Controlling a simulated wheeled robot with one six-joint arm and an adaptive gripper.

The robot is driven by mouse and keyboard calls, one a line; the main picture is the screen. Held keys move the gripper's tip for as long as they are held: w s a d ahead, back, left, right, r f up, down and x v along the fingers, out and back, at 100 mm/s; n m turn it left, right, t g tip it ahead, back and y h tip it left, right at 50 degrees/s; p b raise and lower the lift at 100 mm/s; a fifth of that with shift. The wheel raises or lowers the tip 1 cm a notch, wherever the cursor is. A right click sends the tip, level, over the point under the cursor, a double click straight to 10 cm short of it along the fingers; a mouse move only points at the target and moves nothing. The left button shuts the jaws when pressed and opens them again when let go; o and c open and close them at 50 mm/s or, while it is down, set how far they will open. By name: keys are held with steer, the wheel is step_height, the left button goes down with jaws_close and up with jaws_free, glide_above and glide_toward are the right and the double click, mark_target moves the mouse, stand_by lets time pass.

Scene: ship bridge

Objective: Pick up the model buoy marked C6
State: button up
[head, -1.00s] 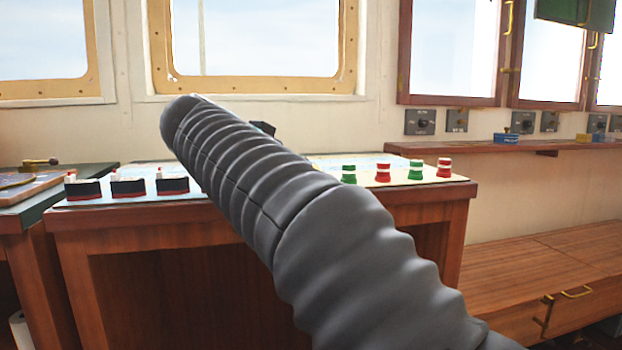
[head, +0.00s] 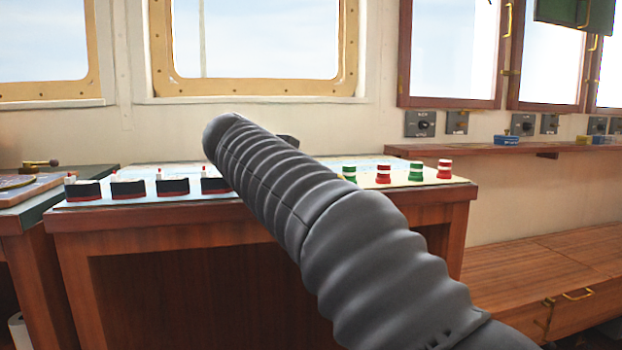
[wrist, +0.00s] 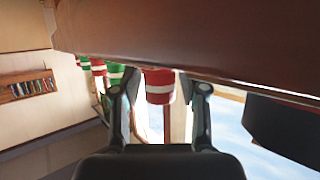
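My gripper (wrist: 162,90) is open in the wrist view, with a finger on each side of a red and white buoy (wrist: 160,86). The buoy is between the fingers, with a gap showing on the right; contact on the left is unclear. Green and red buoys (wrist: 98,68) stand in a row to the left. In the head view, a green buoy (head: 349,174), a red one (head: 383,174), another green one (head: 415,171) and another red one (head: 444,168) stand at the chart table's right. My arm hides the gripper there. No C6 marking is legible.
Several dark model ships (head: 128,188) stand along the left of the wooden table (head: 160,214). A wall shelf (head: 480,151) holds a blue box (head: 506,140). A low wooden bench (head: 560,265) lies at the right. In the wrist view, a brown surface (wrist: 220,50) crosses the top.

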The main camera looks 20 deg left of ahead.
steer(key=c, duration=0.4)
steer(key=shift+o, duration=0.2)
steer(key=shift+r, duration=0.15)
